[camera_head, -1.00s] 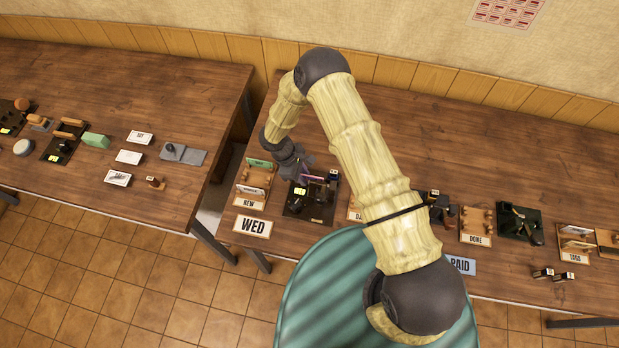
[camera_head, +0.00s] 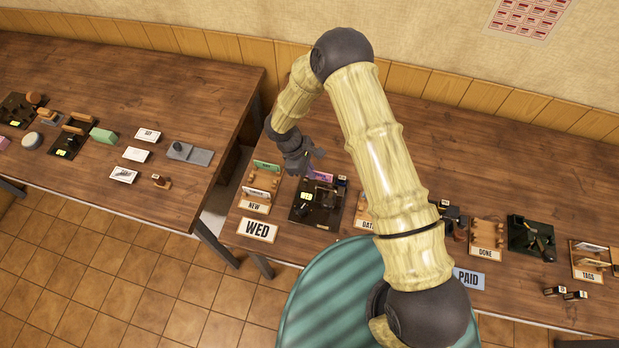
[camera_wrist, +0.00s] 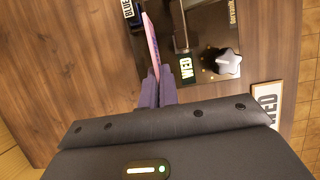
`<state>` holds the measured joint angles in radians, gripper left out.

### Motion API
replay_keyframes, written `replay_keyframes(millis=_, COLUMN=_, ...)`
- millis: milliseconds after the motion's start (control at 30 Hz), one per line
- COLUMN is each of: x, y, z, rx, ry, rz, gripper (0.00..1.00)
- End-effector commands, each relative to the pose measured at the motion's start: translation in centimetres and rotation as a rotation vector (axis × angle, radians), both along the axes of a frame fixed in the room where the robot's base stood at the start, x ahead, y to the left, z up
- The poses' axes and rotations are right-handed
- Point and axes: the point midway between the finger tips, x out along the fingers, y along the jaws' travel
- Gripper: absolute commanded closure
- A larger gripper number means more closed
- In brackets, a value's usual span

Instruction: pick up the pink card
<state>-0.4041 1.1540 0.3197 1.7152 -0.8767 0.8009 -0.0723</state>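The pink card (camera_head: 322,175) is at the back of the dark press (camera_head: 318,202) marked WED on the near table. In the wrist view the pink card (camera_wrist: 152,45) shows nearly edge-on, its near end between the two purple fingers. My gripper (camera_wrist: 158,88) is shut on it; the fingers lie close together on either side. In the head view my gripper (camera_head: 311,172) is at the card's left end, above the press's back edge. The wrist view shows the press (camera_wrist: 212,35) to the right of the card. I cannot tell whether the card is clear of the press.
A wooden rack marked NEW (camera_head: 257,206) stands left of the press, with a WED sign (camera_head: 257,230) in front. A DATE rack (camera_head: 365,222) is at its right, partly behind my arm. A DONE rack (camera_head: 486,252) stands farther right. The table behind is clear.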

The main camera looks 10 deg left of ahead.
Motion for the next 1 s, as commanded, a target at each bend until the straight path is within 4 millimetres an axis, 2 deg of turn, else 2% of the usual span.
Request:
replay_keyframes(millis=200, x=0.1, y=0.1, z=3.2, rx=0.003, ry=-0.003, rz=-0.001, gripper=1.0)
replay_keyframes(millis=333, x=0.0, y=0.1, z=4.2, rx=0.001, ry=0.0, rz=0.0, gripper=1.0)
replay_keyframes(millis=1000, x=0.0, y=0.0, z=4.6, rx=0.001, ry=0.0, rz=0.0, gripper=1.0)
